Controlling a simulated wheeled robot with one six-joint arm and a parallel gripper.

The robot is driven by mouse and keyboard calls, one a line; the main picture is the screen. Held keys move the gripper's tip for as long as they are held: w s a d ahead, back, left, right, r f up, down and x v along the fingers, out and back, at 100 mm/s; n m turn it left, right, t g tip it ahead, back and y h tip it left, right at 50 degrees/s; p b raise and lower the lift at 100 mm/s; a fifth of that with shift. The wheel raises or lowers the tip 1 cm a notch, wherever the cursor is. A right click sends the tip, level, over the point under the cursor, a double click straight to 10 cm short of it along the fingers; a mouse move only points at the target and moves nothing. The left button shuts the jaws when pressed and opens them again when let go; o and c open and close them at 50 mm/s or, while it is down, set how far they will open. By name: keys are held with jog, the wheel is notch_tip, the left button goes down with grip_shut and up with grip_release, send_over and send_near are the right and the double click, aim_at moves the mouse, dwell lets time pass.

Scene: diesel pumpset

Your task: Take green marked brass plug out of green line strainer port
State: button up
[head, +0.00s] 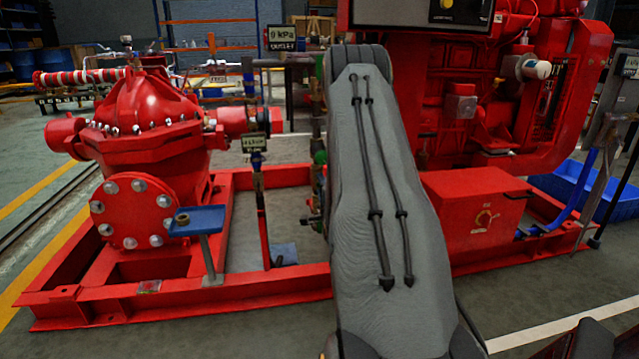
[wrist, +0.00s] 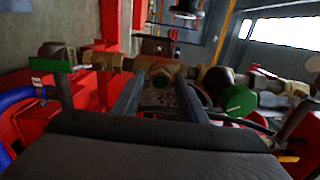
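In the wrist view a horizontal brass pipe line crosses the upper middle. A round brass fitting (wrist: 162,76) on it faces the camera; it is at the strainer, but I cannot tell plug from port, and no green mark is clear on it. My gripper (wrist: 160,88) has its two dark fingers apart, pointing at this fitting, one on each side. A gap shows between them; I cannot tell whether they touch it. In the head view my grey arm hides the gripper and most of the line.
A green round handle (wrist: 238,100) sits just right of the fingers, and a green tag or lever (wrist: 52,66) is at left. In the head view a small blue stand (head: 205,222) holds a brass piece (head: 183,218). The red pump (head: 145,120) and red engine (head: 450,90) flank the line.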

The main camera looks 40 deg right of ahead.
jog(key=shift+c, duration=0.2)
grip_shut()
dwell(0.4)
jog(key=shift+n, duration=12.1)
jog(key=shift+p, duration=0.35)
